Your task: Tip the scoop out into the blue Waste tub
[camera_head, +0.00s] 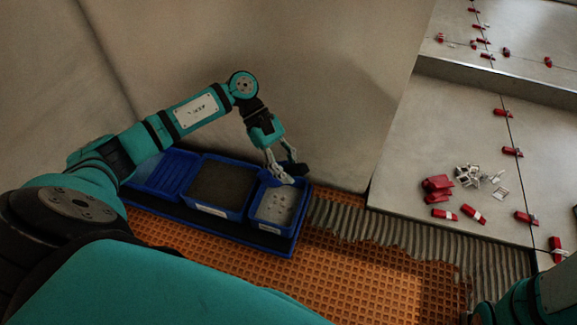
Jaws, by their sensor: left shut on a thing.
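My left gripper (281,168) is above the back part of the right-hand blue tub (303,206), fingers pointing down. It is shut on a small pale grey thing, taken as the scoop (284,179); its shape is mostly hidden by the fingers, and I cannot tell whether it holds anything or is tilted. The right-hand tub has a pale grey inside with several small spots. The middle blue tub (210,210) holds dark brown material. Both have white labels too small to read, so I cannot tell which is Waste. My right gripper is out of view.
A ridged blue tub (166,172) is at the left of the same blue tray (262,245). Orange matting (350,285) and combed grey adhesive (345,221) lie in front and right. Red wedges (437,184) and pale clips (470,174) lie on the grey tiles (420,140).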

